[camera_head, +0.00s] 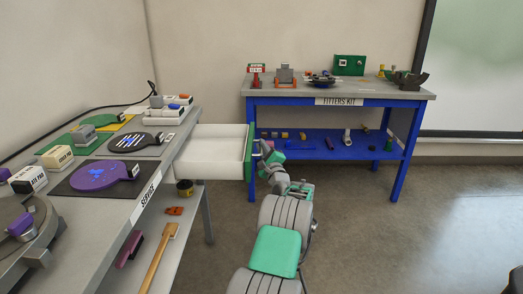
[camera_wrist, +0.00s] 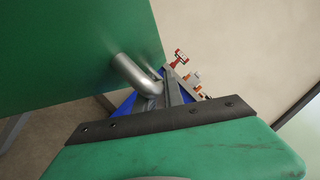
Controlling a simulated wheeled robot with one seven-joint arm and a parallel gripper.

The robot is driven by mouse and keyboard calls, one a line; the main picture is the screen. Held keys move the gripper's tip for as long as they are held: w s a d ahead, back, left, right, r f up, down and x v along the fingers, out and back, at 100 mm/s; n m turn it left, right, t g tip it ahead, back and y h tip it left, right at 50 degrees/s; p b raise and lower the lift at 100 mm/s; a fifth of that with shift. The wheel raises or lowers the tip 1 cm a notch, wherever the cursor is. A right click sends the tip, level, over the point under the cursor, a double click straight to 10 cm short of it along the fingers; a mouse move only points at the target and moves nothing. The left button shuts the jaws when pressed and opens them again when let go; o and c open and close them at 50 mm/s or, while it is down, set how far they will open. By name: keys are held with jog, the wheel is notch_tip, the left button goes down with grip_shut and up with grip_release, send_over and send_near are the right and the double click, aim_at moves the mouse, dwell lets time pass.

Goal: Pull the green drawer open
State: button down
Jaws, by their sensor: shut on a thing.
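The green drawer (camera_head: 248,152) stands pulled out from the right side of the service bench; its white inside (camera_head: 208,148) shows and looks empty. In the wrist view its green front (camera_wrist: 75,50) fills the upper left. A grey metal bar handle (camera_wrist: 130,72) sticks out from that front. My gripper (camera_head: 262,150) is at the handle, on the outer side of the drawer front. In the wrist view my gripper (camera_wrist: 165,95) is shut on the handle, whose end passes between the fingers. The far part of the handle is hidden by the gripper.
The service bench (camera_head: 150,190) at left carries purple and black paddles (camera_head: 98,175), boxes and tools. A lower shelf holds a brush and small items. A blue fitters kit table (camera_head: 340,103) stands behind.

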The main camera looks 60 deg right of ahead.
jog(key=c, duration=1.7)
grip_release()
jog(key=v, duration=0.7)
jog(key=shift+s+a+p, duration=0.2)
jog(key=shift+s+p, duration=0.15)
